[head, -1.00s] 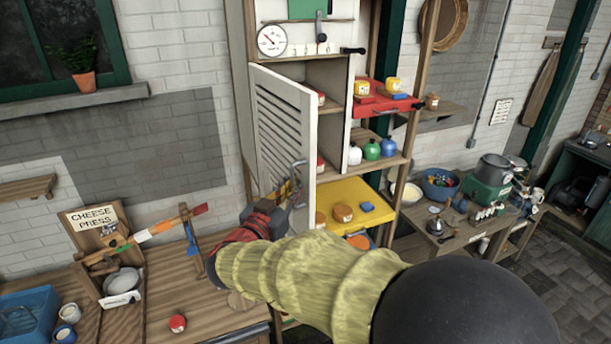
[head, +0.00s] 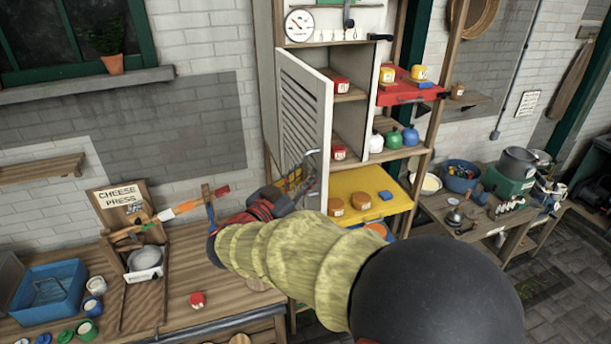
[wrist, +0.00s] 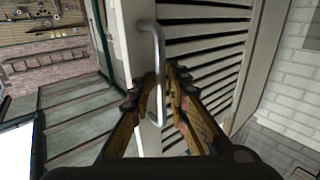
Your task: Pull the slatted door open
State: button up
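The white slatted door (head: 300,125) stands swung out from the left side of the tall cabinet, well open, with shelves showing to its right. Its grey metal handle (head: 314,160) is low on the free edge. In the wrist view, the door (wrist: 200,50) fills the middle, and the handle (wrist: 158,50) runs upright between the fingers. My gripper (wrist: 163,80) has one finger on each side of the bar and looks closed on it. In the head view, my gripper (head: 297,184) is at the handle, partly hidden by my arm.
A red shelf (head: 410,95) and a yellow shelf (head: 372,182) with jars project right of the door. The wooden bench (head: 235,300) at left bears a cheese press (head: 142,250) and a blue tub (head: 45,290). A cluttered table (head: 465,215) stands at right.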

jog(key=shift+o, duration=0.7)
jog(key=shift+w, duration=0.1)
jog(key=shift+a, duration=0.1)
jog(key=v, duration=1.2)
